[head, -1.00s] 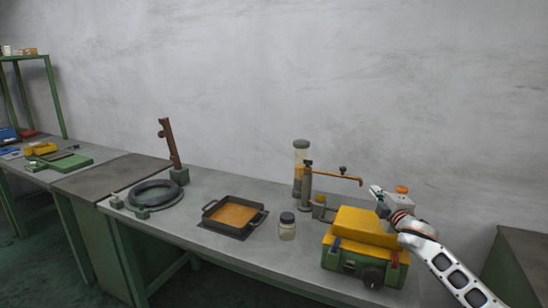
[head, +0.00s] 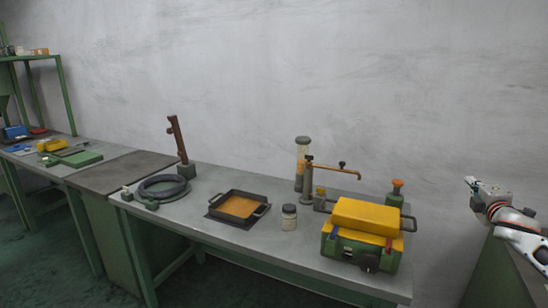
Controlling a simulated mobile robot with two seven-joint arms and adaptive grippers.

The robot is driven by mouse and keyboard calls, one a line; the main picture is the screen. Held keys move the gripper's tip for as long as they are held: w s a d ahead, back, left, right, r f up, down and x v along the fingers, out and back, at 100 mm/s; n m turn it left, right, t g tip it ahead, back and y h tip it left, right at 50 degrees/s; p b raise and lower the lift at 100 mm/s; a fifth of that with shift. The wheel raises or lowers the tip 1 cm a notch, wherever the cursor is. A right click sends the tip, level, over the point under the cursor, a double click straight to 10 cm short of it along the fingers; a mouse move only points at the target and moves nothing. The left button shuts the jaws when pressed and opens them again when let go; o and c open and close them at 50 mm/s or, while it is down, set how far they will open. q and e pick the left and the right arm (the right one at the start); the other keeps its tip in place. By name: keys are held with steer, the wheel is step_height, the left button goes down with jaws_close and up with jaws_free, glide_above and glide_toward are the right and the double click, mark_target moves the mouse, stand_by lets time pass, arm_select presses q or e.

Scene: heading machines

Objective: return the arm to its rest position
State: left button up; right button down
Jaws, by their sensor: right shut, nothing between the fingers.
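My right gripper (head: 470,183) is at the right of the head view, with its arm coming in from the right edge. It is shut and empty, raised in the air to the right of the table (head: 262,247) and touching nothing. The green and yellow case (head: 366,216) stands at the table's right end, to the left of the gripper with a clear gap between. My left gripper does not show.
A jar (head: 289,217), a black tray with orange contents (head: 238,207), a black ring (head: 163,188) and a brass-spouted stand (head: 308,182) are on the table. An orange-topped green bottle (head: 396,194) stands behind the case. A dark-topped green cabinet (head: 500,262) is below my right arm.

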steer(key=s+d+r+h, duration=0.1)
steer(key=s+d, duration=0.1)
steer(key=d, duration=0.3)
steer(key=s+a+f+g+y, duration=0.1)
steer(key=s+a+f, duration=0.35)
steer(key=f, duration=0.45)
steer(key=s+a+f+g+y, duration=0.25)
steer(key=s+f, duration=0.25)
steer(key=f, duration=0.5)
steer(key=s+a+f+y, duration=0.1)
steer(key=s+a+f, duration=0.4)
steer(key=f, duration=0.4)
steer(key=s+a+f+m+g+y, duration=0.15)
steer(key=s+a+f, duration=0.3)
steer(key=s, duration=0.45)
steer(key=s+a+f+m+g, duration=0.1)
steer(key=s+a+f+g, duration=0.15)
steer(key=s+f, duration=0.5)
steer(key=s+a+f+m+g+y, duration=0.1)
steer(key=s+a+f, duration=0.25)
steer(key=s, duration=0.75)
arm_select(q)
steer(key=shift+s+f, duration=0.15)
arm_select(e)
steer(key=s+a+f+m+t, duration=0.1)
steer(key=a+m, duration=0.8)
steer(key=a, duration=1.3)
steer(key=shift+s+a+f+t+y, duration=0.3)
steer(key=shift+a+f+t+y, duration=0.1)
steer(key=shift+f, duration=0.3)
